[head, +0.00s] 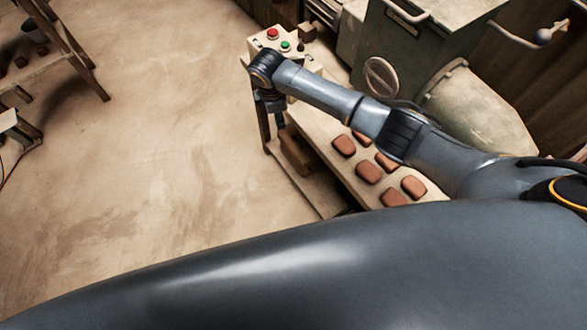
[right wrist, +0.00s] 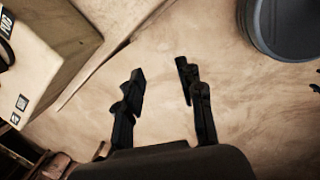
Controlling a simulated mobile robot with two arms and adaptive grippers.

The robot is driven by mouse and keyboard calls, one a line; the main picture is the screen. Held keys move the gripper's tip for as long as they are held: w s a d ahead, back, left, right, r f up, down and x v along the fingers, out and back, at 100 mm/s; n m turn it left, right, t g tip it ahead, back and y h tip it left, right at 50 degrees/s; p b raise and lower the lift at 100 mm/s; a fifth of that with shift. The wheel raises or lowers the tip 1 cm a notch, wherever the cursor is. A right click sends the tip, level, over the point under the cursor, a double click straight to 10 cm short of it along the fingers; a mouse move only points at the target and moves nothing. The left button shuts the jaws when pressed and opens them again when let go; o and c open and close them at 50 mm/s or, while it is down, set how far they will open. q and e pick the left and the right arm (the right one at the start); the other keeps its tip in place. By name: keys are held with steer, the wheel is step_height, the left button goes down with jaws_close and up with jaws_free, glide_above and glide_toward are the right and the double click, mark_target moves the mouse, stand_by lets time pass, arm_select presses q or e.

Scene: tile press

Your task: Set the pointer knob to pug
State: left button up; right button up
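In the right wrist view, a beige box (right wrist: 55,45) fills the upper left. Part of a dark round thing (right wrist: 4,56), possibly the pointer knob, is cut by the left edge. Near it is a cut-off label (right wrist: 6,22); only its last letters show. My right gripper (right wrist: 160,70) is open and empty, pointing over the floor beside the box. My left gripper is out of view.
Several reddish-brown tiles (head: 369,171) lie on the table below my right arm. The green press (head: 400,50) stands behind, with a round plate (head: 381,78) on its front. A wooden rack (head: 70,45) stands at the far left. The floor (head: 160,130) between is clear.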

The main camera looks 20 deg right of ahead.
steer(key=s+d+f+m+b, duration=0.1)
steer(key=s+f+m, duration=0.1)
steer(key=f, duration=0.7)
steer(key=s+d+f+m+y+b, duration=0.1)
steer(key=s+f+m+b, duration=0.1)
steer(key=s+f, duration=0.3)
step_height(320, 180, down, 4)
steer(key=shift+s+f+m+y, duration=0.15)
steer(key=shift+m+y, duration=0.15)
steer(key=shift+m, duration=0.3)
